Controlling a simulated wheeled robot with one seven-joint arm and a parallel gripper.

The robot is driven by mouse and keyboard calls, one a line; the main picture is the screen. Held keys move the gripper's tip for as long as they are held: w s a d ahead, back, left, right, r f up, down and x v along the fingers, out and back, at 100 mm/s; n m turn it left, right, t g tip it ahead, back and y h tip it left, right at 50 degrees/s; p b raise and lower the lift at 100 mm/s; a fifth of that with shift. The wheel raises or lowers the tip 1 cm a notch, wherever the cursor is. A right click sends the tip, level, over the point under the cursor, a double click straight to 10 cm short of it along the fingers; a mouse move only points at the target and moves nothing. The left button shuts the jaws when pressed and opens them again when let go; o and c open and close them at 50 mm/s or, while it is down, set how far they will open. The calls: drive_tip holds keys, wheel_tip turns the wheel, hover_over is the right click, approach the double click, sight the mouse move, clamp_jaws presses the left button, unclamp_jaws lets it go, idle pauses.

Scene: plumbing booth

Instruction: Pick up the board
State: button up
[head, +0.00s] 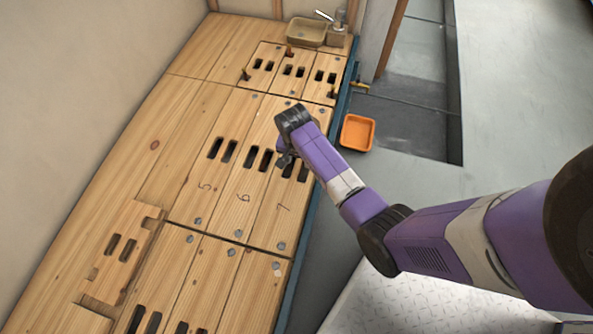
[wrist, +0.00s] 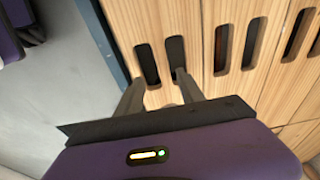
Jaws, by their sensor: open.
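Several light wooden boards with paired dark slots form a deck. The board marked 7 (head: 272,228) lies flat along the deck's blue edge, beside the boards marked 6 (head: 240,205) and 5 (head: 203,187). My gripper (head: 286,160) is over the board marked 7 at its slots, partly hidden by my purple arm. In the wrist view my gripper (wrist: 158,80) is open, its two fingers apart around the paired slots of the edge board (wrist: 150,18). The right fingertip overlaps one slot; I cannot tell whether it is inside. Nothing is held.
A raised board (head: 128,225) with slots lies at the left. An orange tray (head: 357,132) sits on the floor right of the blue edge (head: 300,262). A tan basin (head: 306,31) and a soap bottle (head: 338,22) stand at the far end. A wall bounds the left.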

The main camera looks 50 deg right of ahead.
sight(297, 167)
drive_tip(key=shift+w+d+f+b, duration=0.15)
drive_tip(key=shift+f+b, duration=0.5)
drive_tip(key=shift+f, duration=0.35)
drive_tip(key=shift+w+f+b, duration=0.1)
drive_tip(key=shift+f+b, duration=0.6)
drive_tip(key=shift+f, duration=0.3)
drive_tip(key=shift+w+d+f+b, duration=0.15)
drive_tip(key=shift+f+b, duration=0.5)
drive_tip(key=shift+f, duration=0.35)
drive_tip(key=shift+a, duration=0.1)
clamp_jaws()
drive_tip(key=shift+r, duration=0.1)
